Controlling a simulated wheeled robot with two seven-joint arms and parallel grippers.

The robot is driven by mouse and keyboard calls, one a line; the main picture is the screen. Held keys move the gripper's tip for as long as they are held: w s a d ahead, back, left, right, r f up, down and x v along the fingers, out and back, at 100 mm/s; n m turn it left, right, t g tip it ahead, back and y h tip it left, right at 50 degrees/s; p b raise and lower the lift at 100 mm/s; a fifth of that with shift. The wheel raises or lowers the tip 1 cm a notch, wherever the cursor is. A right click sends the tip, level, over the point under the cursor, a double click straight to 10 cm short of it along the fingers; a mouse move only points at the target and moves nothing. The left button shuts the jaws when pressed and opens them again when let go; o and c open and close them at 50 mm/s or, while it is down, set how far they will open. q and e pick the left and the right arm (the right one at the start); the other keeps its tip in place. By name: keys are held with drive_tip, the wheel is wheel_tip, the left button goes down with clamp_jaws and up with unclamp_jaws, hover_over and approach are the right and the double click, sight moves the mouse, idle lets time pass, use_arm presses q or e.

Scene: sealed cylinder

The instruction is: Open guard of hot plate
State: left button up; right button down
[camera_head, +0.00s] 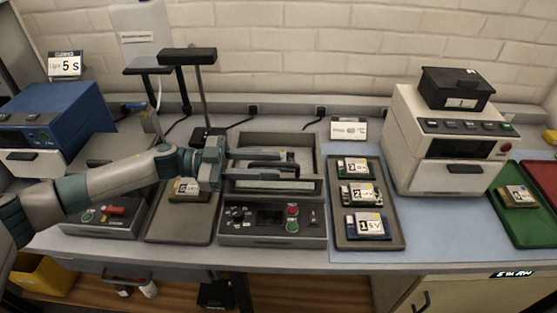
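The hot plate (272,228) is a grey unit at the table's middle. Its front panel carries a small dark screen and red and green buttons. Behind the panel stands its guard (308,187), a grey box-like frame with a clear-looking front. My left gripper (290,164) reaches in from the left, level over the guard's front. Its two dark fingers point right, one above the other in the picture, with a gap between them. Whether the guard's handle lies between them is too small to tell. My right gripper is not in view.
A tray (342,236) of several labelled boards lies right of the hot plate; another tray (160,228) lies left under my arm. A black-topped stand (203,95) rises behind my gripper. A white machine (440,145) stands right, a blue one (62,112) left.

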use_arm(q)
drive_tip(key=shift+d+p, duration=0.4)
drive_tip(key=shift+d, duration=1.05)
clamp_jaws()
drive_tip(key=shift+r, duration=0.15)
